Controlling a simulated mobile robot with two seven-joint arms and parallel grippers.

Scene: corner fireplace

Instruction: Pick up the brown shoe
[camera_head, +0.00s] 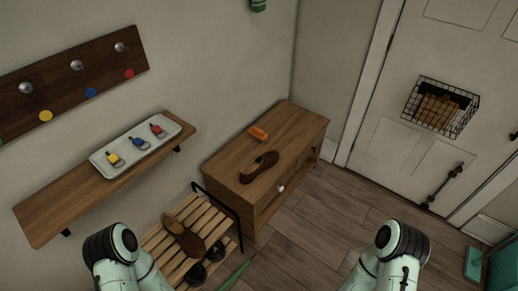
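One brown shoe (258,168) lies on top of the wooden cabinet (295,122), near its front left. A second, similar brown shoe (183,238) lies on the top slats of the wooden shoe rack (216,217), at the lower left. Both shoes are free of any gripper. Parts of my left and right arms show at the bottom left and bottom right, but neither gripper's fingers are in view.
An orange item (258,133) lies behind the cabinet shoe. Dark shoes (197,272) sit low in the rack. A wall shelf (50,219) holds a white tray (128,168) with several keys. A wire basket (463,115) hangs on the door. Floor right of the cabinet is clear.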

